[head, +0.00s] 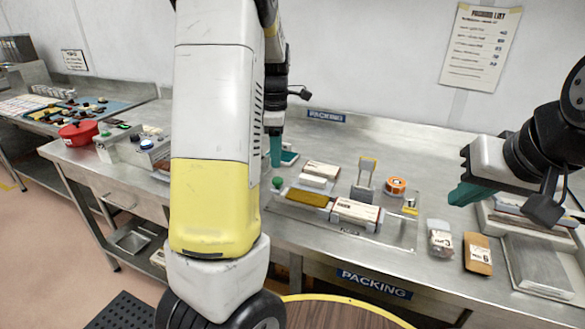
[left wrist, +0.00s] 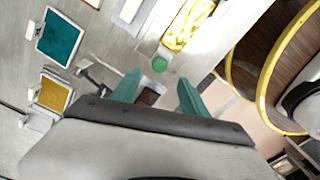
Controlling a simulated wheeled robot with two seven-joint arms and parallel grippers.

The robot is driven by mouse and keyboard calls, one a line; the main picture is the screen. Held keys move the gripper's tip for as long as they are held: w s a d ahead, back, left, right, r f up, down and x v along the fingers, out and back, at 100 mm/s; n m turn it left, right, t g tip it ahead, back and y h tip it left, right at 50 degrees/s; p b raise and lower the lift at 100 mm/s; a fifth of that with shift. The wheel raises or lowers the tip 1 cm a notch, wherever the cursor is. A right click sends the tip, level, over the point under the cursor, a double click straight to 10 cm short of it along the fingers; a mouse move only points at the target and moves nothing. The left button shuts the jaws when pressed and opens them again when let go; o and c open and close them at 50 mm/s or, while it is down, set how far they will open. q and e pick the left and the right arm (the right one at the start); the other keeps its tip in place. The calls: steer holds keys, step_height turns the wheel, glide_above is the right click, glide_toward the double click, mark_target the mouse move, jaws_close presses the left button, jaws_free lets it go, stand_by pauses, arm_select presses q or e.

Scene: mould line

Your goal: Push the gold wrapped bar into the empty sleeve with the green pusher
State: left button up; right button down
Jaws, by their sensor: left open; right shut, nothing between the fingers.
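The gold wrapped bar (head: 307,197) lies on a clear tray (head: 400,232) on the steel bench, end-on to a white printed sleeve (head: 355,213) at its right. I cannot see into the sleeve. The green pusher's round knob (head: 278,182) is at the bar's left end. In the left wrist view the knob (left wrist: 159,64) is just beyond my open left gripper (left wrist: 157,88), near the gold bar (left wrist: 188,24). In the head view my left gripper (head: 275,150) is above and behind the knob, partly hidden by my arm. My right gripper (head: 467,193) is shut and empty over the bench's right side.
White boxes (head: 321,170) lie behind the bar. A grey stand (head: 363,192) and orange tape roll (head: 396,185) are near the sleeve. A clear pouch (head: 440,240) and brown packet (head: 478,254) lie right of the tray. A red pot (head: 78,133) stands far left.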

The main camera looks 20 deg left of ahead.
mark_target(278, 179)
arm_select(q)
step_height(278, 179, down, 8)
steer(key=shift+r, duration=0.1)
stand_by(0.4)
steer(key=shift+c, duration=0.2)
jaws_close()
stand_by(1.1)
